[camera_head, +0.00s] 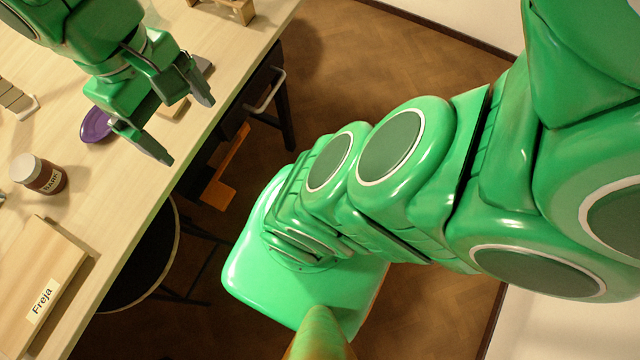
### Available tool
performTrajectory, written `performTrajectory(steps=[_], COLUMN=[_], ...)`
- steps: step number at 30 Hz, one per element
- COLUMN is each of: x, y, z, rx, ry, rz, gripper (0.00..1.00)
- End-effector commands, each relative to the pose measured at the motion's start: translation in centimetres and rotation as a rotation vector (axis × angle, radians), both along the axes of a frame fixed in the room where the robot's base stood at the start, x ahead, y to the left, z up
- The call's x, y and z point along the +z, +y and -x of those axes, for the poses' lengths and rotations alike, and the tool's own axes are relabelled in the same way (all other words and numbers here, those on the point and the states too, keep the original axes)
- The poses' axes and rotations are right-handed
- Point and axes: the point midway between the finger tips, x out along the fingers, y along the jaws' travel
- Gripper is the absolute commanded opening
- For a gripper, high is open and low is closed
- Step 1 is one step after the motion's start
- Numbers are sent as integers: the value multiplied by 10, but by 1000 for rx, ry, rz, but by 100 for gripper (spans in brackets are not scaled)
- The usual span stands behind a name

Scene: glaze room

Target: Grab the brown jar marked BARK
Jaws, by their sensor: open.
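The brown jar marked BARK (47,179) stands on the wooden table at the left. It has a pale lid, and its label faces right. My gripper (176,131) is open and empty, above the table near its right edge. It is to the right of the jar and farther up in the picture, clearly apart from it.
A purple dish (97,125) lies partly behind my gripper. A wooden board with a "Freja" label (42,300) lies near the table's edge below the jar. A dark round stool (140,262) stands beside the table. A wooden rack (232,8) is at the top.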

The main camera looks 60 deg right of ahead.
Motion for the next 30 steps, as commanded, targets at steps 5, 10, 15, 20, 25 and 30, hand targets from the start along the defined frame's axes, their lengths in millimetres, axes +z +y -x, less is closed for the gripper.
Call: performTrajectory(steps=[5,10,15,20,25,30], x=[-7,-7,-6,-5,-3,0], y=[7,24,46,71,93,110], z=[-16,-33,-56,-85,-117,-151], rx=[-90,-162,-266,-387,-527,-674], ry=[42,60,96,154,229,316], rz=[-26,-81,-160,-253,-346,-432], gripper=[90,90,90,90,90,90])
